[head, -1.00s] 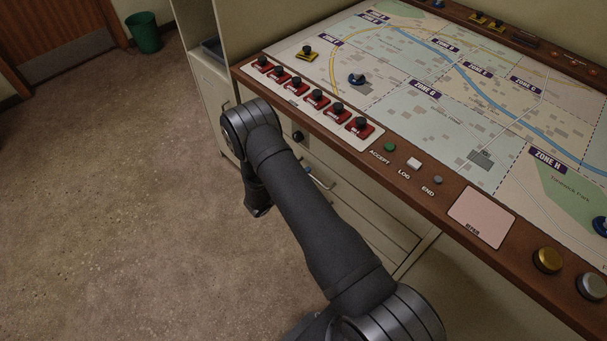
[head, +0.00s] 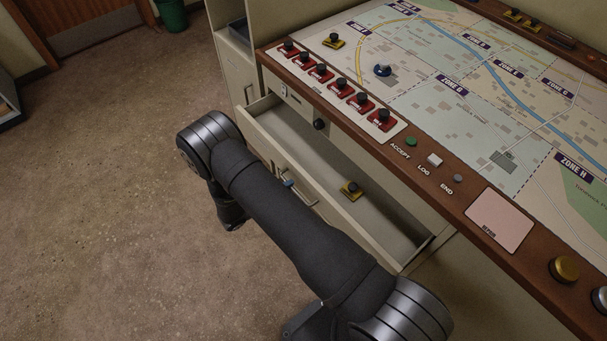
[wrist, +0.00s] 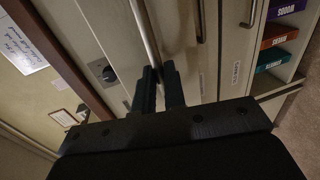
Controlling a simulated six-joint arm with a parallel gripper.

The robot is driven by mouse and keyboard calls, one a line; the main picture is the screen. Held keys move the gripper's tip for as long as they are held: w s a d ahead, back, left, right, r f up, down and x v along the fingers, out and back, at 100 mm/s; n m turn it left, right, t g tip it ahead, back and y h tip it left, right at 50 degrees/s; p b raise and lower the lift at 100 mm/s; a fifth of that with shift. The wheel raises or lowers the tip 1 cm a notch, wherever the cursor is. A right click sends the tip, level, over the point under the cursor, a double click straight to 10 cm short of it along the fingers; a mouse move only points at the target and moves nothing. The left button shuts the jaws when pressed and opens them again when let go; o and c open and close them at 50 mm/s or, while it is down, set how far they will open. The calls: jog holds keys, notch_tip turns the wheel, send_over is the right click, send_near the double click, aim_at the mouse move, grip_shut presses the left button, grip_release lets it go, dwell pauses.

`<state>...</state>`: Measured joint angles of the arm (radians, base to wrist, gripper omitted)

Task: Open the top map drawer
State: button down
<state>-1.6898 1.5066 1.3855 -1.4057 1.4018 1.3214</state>
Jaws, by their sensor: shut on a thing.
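The top map drawer (head: 325,165) stands partly open below the console edge in the head view, its pale inside showing. Its silver bar handle (head: 303,196) is on the drawer front, and it also shows in the wrist view (wrist: 147,35). My gripper (wrist: 158,80) is shut on this handle, with one dark finger on each side of the bar. In the head view my arm hides most of the gripper; a small bluish fingertip (head: 288,183) shows at the handle.
A black knob (head: 320,124) is on the console front. Open floor (head: 110,200) lies to the left.

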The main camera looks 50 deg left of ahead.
jog(key=f+v, duration=0.2)
jog(key=v, duration=1)
jog(key=shift+s+f, duration=0.2)
jog(key=shift+s, duration=0.4)
jog(key=c, duration=1.5)
grip_release()
jog(key=v, duration=1.7)
jog(key=shift+s, duration=0.2)
